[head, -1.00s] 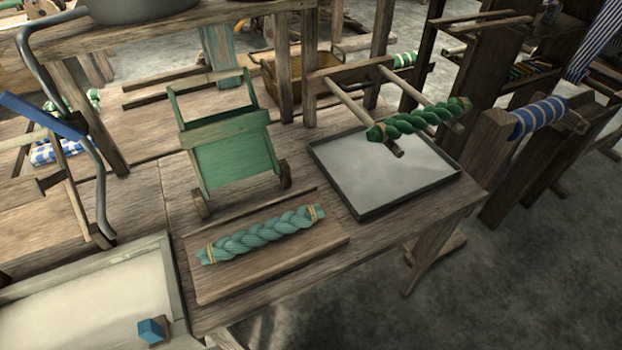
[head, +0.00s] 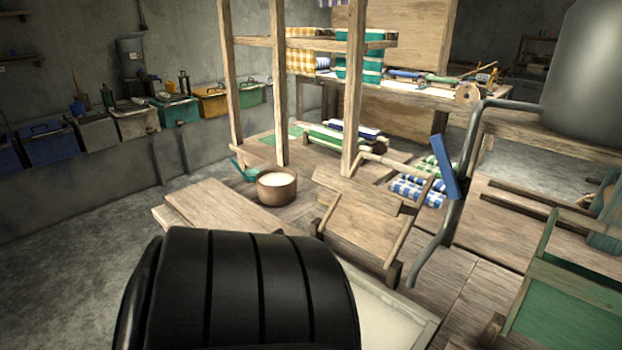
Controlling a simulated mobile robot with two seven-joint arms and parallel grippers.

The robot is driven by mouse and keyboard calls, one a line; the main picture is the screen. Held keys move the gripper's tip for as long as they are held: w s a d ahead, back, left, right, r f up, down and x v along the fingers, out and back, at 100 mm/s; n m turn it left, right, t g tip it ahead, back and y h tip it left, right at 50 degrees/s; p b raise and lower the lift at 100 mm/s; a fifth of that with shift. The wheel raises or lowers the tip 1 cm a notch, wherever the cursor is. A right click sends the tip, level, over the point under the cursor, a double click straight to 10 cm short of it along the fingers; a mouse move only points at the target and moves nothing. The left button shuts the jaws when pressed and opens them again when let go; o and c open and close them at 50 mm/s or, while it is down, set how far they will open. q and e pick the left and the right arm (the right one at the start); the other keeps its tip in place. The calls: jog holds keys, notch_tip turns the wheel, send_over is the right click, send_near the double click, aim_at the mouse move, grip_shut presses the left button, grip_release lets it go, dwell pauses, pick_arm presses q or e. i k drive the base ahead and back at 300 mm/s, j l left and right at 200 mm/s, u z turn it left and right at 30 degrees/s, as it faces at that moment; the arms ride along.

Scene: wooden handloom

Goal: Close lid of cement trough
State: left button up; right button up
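A row of small troughs or bins in several colours stands along the left wall in the head view. Among them are a grey one (head: 97,134), a pale one (head: 137,122), a teal one (head: 177,110) and a yellow one (head: 212,103). I cannot tell for sure which is the cement trough, and the lids are too small to read as open or shut. Neither of my grippers is in view. A large black ridged form, probably part of my arm, fills the bottom left.
A wooden bench (head: 475,265) with upright posts lies between the middle and right. It bears a round bowl of pale stuff (head: 277,187), a wooden stand (head: 360,222) and a green-panelled frame (head: 565,305). Bare floor (head: 85,235) lies between bench and troughs.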

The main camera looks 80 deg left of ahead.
aim_at(209, 203)
jog(key=u, duration=3)
jog(key=i+j, duration=0.2)
